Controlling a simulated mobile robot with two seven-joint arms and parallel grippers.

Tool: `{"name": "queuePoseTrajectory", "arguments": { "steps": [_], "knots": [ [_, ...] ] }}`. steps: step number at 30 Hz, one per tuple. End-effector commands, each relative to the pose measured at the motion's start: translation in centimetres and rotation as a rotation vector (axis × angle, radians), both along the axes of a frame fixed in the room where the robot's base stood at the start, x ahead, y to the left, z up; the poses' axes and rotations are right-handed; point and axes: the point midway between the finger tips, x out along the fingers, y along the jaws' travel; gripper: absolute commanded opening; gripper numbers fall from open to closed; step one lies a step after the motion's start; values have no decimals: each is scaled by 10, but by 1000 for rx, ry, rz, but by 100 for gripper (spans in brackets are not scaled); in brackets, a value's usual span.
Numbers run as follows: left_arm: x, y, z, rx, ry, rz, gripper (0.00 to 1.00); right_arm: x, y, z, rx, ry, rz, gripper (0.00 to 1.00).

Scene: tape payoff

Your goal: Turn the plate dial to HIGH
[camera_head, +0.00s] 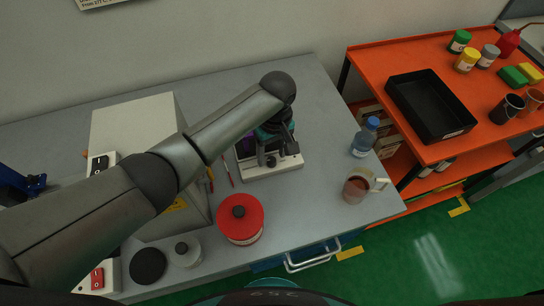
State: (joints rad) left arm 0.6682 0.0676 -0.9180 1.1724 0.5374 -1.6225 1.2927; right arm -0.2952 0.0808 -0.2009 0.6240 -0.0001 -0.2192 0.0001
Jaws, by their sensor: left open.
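A small device with a cream-white base (268,173) stands on the grey bench, towards the back middle. It looks like the plate, but my arm covers most of its top. A small dark round part at its front, between my fingers, may be the dial; its marks are too small to read. My left gripper (276,157) points down over the front of this device, with its fingers apart. I cannot tell whether they touch the dial. My right gripper is not in view.
A red round container (240,218) stands in front of the device. A blue-capped bottle (365,138) and a brown-filled beaker (357,187) stand to the right. A large beige box is partly behind my left arm. An orange cart (485,115) holds a black tray (470,128).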

Motion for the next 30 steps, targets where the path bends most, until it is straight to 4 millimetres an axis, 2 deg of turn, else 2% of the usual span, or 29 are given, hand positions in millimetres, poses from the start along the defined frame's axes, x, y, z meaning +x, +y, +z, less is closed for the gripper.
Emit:
{"name": "queuePoseTrajectory", "arguments": {
  "steps": [4, 13, 30],
  "knots": [
    [-1, 0, -12, 0, 0, -1, 61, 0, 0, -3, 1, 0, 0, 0],
    [-1, 0, -13, -1, 0, -1, 61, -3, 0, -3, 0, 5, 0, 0],
    [-1, 0, -13, 0, 0, -1, 0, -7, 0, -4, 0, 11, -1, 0]
  ]
}}
